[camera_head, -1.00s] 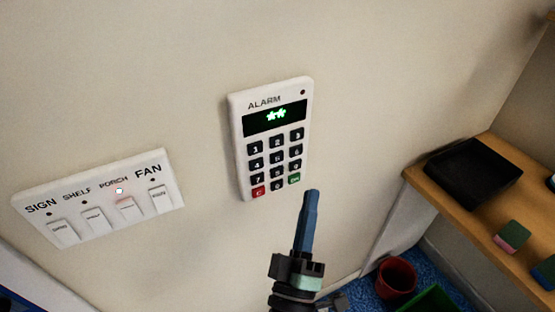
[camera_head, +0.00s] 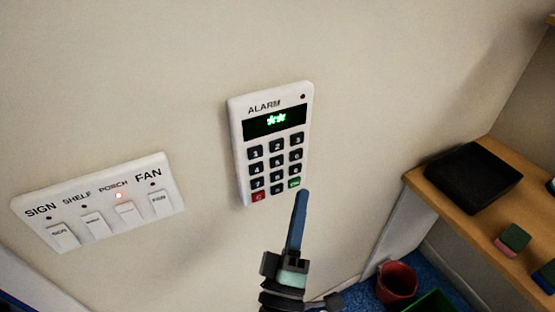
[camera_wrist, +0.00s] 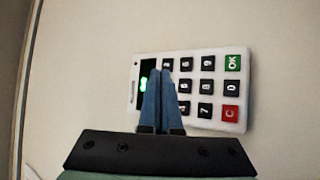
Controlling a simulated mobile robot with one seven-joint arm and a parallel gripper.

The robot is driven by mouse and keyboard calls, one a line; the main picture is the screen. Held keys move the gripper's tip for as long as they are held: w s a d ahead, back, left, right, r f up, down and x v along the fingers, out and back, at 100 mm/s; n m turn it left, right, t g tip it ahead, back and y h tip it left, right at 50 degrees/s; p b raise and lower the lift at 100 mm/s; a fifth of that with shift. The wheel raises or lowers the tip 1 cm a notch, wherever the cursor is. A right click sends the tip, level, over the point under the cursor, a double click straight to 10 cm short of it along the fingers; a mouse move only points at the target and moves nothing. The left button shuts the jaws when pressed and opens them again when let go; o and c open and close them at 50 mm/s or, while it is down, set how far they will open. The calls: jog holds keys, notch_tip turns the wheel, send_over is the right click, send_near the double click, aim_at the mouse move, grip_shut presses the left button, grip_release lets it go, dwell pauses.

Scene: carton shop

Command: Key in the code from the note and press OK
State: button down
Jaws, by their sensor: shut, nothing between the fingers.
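The white ALARM keypad (camera_head: 240,150) is fixed to the wall. Its dark display (camera_head: 276,121) shows two green stars. Dark digit keys sit below, with the red C key (camera_head: 258,197) at bottom left and the green OK key (camera_head: 294,184) at bottom right. My gripper (camera_head: 303,193) is shut and empty, its blue fingertips just below the OK key in the head view. In the wrist view the keypad (camera_wrist: 214,124) appears turned sideways, and my fingers (camera_wrist: 160,75) cover part of the display side and some digit keys. Contact cannot be told. No note is visible.
A white switch panel (camera_head: 95,242) with SIGN, SHELF, PORCH and FAN switches is left of the keypad; the PORCH light is lit. At right a wooden shelf (camera_head: 450,214) holds a black tray (camera_head: 470,178) and small blocks. A red bin (camera_head: 397,282) stands below.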

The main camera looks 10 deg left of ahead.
aim_at(282, 156)
jog(key=shift+w+a+p, duration=0.2)
jog(key=shift+w+a, duration=0.4)
jog(key=shift+w, duration=0.3)
jog(key=shift+w+a+p, duration=0.15)
jog(key=shift+w+a, duration=0.5)
jog(key=shift+w, duration=0.2)
jog(key=shift+w+a+p, duration=0.2)
jog(key=shift+w+a, duration=0.4)
jog(key=shift+w, duration=0.3)
jog(key=shift+w+a+p, duration=0.25)
jog(key=shift+w+p, duration=0.05)
jog(key=shift+w+a, duration=0.25)
jog(key=shift+w, duration=0.05)
dwell(0.7)
jog(key=shift+s+d, duration=0.1)
jog(key=shift+s+d+p, duration=0.35)
jog(key=shift+s+p, duration=0.05)
jog(key=shift+s, duration=0.15)
jog(key=shift+s+d, duration=0.75)
jog(key=shift+s, duration=0.3)
jog(key=shift+s+d, duration=0.75)
jog(key=shift+s, duration=0.25)
jog(key=shift+p, duration=0.3)
dwell(1.1)
